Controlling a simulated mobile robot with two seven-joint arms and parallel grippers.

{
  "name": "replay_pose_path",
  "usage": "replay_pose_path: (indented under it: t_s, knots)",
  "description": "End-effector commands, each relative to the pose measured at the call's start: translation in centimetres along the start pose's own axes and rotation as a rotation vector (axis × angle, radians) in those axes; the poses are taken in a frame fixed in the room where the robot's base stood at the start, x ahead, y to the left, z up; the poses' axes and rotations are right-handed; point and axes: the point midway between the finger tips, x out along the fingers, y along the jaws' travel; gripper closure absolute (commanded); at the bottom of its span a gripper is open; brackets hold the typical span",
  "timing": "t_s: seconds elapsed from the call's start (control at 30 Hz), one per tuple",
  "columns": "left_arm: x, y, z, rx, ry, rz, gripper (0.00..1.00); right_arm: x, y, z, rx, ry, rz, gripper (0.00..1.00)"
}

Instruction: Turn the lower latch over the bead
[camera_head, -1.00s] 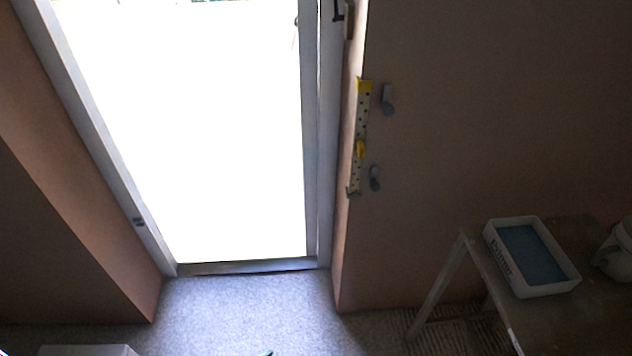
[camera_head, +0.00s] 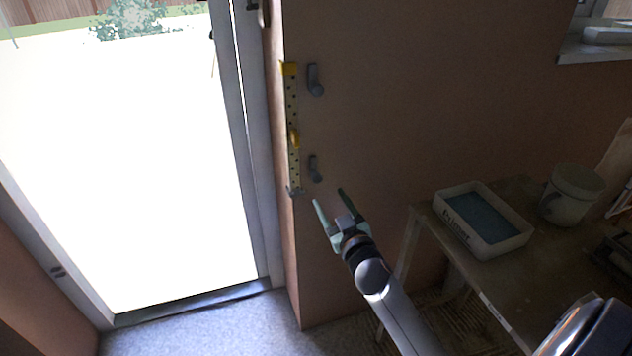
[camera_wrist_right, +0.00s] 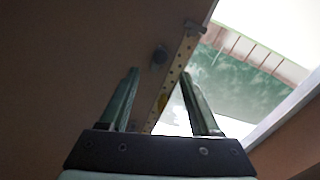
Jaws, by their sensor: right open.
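The lower latch (camera_head: 314,168) is a small dark grey tab on the wall. It hangs just right of the bead (camera_head: 292,112), apart from it and not across it. The bead is a pale perforated strip with yellow pieces, upright along the wall corner. A similar upper latch (camera_head: 315,80) hangs higher, also beside the bead. My right gripper (camera_head: 330,196) is open and empty, a little below the lower latch. In the right wrist view, the lower latch (camera_wrist_right: 160,54) and bead (camera_wrist_right: 172,83) show beyond the open fingers (camera_wrist_right: 158,73). My left gripper is not in view.
A bright glazed door (camera_head: 130,170) stands left of the wall corner. At the right, a table (camera_head: 480,285) carries a white tray (camera_head: 510,247) with blue inside and a white bucket (camera_head: 570,195). The wall right of the latches is clear.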

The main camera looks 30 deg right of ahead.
Motion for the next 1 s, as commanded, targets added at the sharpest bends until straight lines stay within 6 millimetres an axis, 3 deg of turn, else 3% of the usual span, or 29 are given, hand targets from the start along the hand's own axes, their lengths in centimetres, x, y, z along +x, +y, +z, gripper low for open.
replay_pose_path:
  t_s: [0.3, 0.5, 0.7, 1.0]
  knots:
    - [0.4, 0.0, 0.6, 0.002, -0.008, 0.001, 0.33, 6.0, 0.0, 0.0, -0.001, 0.001, 0.0, 0.36]
    - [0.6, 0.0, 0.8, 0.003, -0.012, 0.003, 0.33, 8.7, 0.0, 0.1, -0.002, 0.0, 0.0, 0.36]
    - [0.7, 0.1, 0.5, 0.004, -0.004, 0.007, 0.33, 9.9, 0.0, 0.1, -0.001, -0.002, -0.001, 0.36]
    - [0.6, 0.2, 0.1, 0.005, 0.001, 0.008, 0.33, 10.1, 0.0, 0.0, -0.001, -0.001, -0.001, 0.36]
